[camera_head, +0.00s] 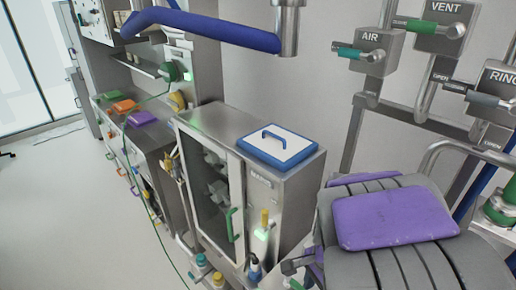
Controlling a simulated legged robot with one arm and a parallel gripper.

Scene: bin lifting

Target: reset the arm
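My gripper is not in view, and I cannot make out my arm with certainty. A steel cabinet (215,117) with a glass door stands in the middle. On its top lies a white panel (263,150) with a blue rim and a blue handle (287,138). The cabinet door has a green handle (231,224) and looks shut. No gripper touches any of these things.
A blue bar (205,29) crosses the top. A purple pad (395,217) lies on a grey ribbed body (365,262) at lower right. Pipes and AIR (370,52) and VENT (443,25) valves line the right wall. Open floor (75,225) lies at left.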

